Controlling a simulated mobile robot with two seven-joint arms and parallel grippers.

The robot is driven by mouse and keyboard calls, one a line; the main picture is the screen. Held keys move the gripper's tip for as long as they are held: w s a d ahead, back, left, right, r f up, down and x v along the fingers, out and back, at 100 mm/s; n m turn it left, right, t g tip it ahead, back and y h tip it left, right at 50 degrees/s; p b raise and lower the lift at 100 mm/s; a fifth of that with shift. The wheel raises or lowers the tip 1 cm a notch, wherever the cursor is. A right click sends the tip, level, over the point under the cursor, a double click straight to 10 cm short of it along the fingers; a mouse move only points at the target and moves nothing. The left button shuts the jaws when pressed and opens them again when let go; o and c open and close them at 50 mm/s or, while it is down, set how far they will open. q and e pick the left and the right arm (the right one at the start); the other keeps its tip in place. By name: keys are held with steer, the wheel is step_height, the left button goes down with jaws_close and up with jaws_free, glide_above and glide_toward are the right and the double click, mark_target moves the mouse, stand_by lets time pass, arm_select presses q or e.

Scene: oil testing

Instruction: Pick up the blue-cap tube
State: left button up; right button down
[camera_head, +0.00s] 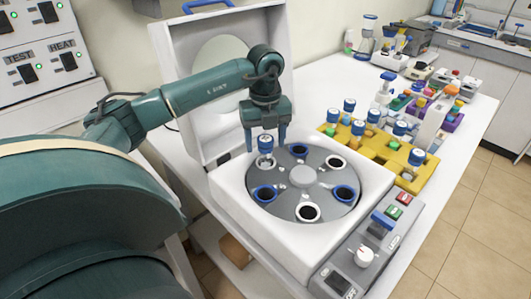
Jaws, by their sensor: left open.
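A blue-cap tube (266,157) stands upright in a hole of the grey rotor (290,205) inside the open white centrifuge (236,216). My left gripper (266,143) points down over this tube, with its fingers open on either side of the blue cap. I cannot tell whether the fingers touch the cap. Other blue-cap tubes (418,157) stand in the yellow rack (376,148) to the right. My right gripper is not in view.
The centrifuge's raised lid (183,50) stands behind my left arm. Its control panel (368,250) has buttons and a knob at the front right. Bottles and a purple rack (452,122) crowd the far right of the white table. The rotor's other holes look empty.

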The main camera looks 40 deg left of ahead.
mark_target(266, 151)
arm_select(q)
steer(key=shift+d+f, duration=0.1)
steer(key=shift+f, duration=1.7)
steer(key=c, duration=1.1)
